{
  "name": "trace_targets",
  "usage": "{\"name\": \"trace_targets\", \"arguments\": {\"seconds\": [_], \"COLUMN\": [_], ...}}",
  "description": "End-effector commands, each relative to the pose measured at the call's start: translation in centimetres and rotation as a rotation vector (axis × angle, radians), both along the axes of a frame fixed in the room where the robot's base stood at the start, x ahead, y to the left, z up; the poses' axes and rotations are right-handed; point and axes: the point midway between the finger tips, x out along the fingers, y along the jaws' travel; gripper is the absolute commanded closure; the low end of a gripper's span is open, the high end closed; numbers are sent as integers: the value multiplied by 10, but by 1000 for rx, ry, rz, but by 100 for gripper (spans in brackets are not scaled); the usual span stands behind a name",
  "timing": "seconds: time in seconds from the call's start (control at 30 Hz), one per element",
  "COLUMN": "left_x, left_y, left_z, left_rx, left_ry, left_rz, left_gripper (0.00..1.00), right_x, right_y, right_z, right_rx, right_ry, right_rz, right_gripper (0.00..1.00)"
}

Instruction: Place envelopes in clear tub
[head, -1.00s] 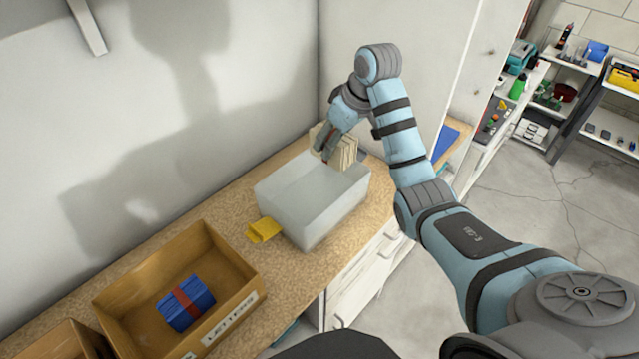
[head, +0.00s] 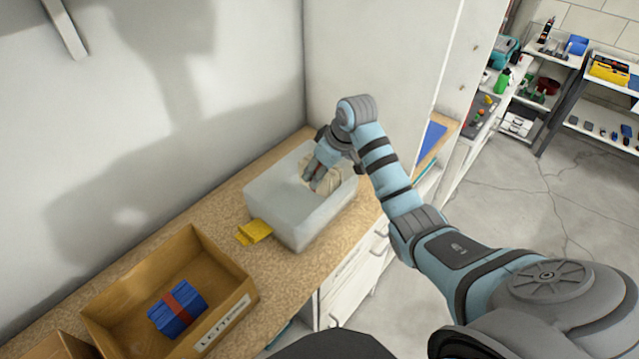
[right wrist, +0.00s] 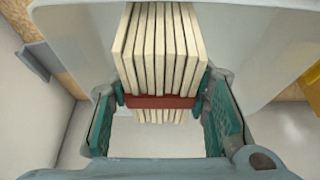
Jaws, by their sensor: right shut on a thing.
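The clear tub (head: 272,208) stands on the wooden counter, a translucent box with an open top. My right gripper (head: 318,182) is down at the tub's opening, toward its right end. It is shut on a bundle of cream envelopes (head: 330,183) with a red band. In the right wrist view the envelopes (right wrist: 158,45) stand side by side between the teal finger pads of the gripper (right wrist: 160,103), with the tub walls (right wrist: 75,25) around them. Whether the bundle touches the tub floor cannot be told. My left gripper is not in view.
A cardboard box (head: 222,318) with a "LETTERS" label holds a blue bundle (head: 177,308) with a red band. A yellow object (head: 254,232) lies against the tub's near left side. A white cabinet wall (head: 370,60) rises close behind the tub.

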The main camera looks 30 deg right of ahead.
Motion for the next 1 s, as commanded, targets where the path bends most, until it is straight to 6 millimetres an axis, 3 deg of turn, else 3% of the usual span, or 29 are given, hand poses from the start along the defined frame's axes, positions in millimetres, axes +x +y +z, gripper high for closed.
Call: {"name": "trace_targets", "arguments": {"seconds": [0.1, 0.2, 0.23, 0.3, 0.57, 0.6, 0.67, 0.7, 1.0], "left_x": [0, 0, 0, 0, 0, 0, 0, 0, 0], "left_y": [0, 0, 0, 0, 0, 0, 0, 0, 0], "left_z": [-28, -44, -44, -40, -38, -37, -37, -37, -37], "left_rx": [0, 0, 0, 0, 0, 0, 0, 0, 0], "left_ry": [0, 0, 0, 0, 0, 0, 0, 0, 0], "left_rz": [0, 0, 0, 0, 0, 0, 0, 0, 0], "left_gripper": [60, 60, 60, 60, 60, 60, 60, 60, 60], "right_x": [-1, -1, -1, -1, -1, -1, -1, -1, -1], "right_y": [-1, 0, 0, 0, 0, 0, 0, 0, 0], "right_z": [-38, -52, -52, -49, -49, -48, -48, -48, -47], "right_rx": [0, 0, 0, 0, 1, 1, 1, 1, 0], "right_ry": [0, 1, 1, 1, 2, 2, 2, 2, 1], "right_rz": [0, 0, 0, -1, -1, -1, -1, -1, 0], "right_gripper": [89, 89, 89, 99, 99, 51, 41, 37, 37]}}
